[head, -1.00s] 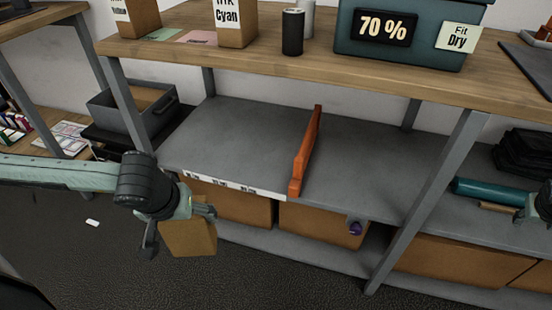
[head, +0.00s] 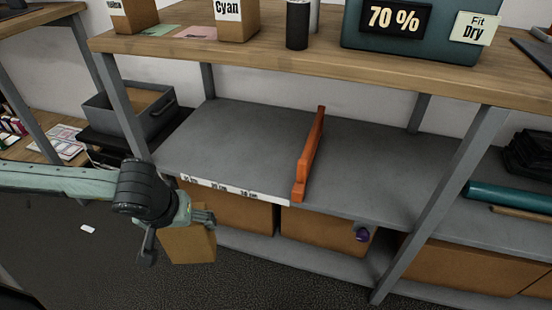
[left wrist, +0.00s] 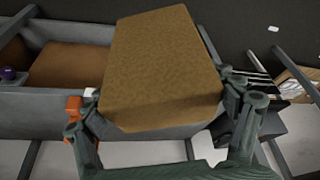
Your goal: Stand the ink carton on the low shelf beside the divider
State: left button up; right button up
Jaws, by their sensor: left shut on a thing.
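My left gripper (head: 178,226) is shut on a brown carton (head: 188,246), held in front of the shelf's front edge at the left and lower than the grey low shelf (head: 240,140). In the left wrist view the carton (left wrist: 160,70) fills the middle between the fingers. No label shows on its visible faces, so I cannot read which carton it is. The orange divider (head: 309,155) stands upright on the low shelf, right of the carton. The shelf is bare on both sides of it. My right gripper is not in view.
The wooden top (head: 290,55) overhangs the low shelf, with a metal post (head: 435,210) at right. The top bears a Cyan carton (head: 237,20), a black cylinder (head: 297,28) and a teal box (head: 400,50). Brown boxes (head: 320,230) sit beneath the low shelf.

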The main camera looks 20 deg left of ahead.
aim_at(193, 143)
jog(key=i+j, duration=0.65)
jog(key=j, duration=0.3)
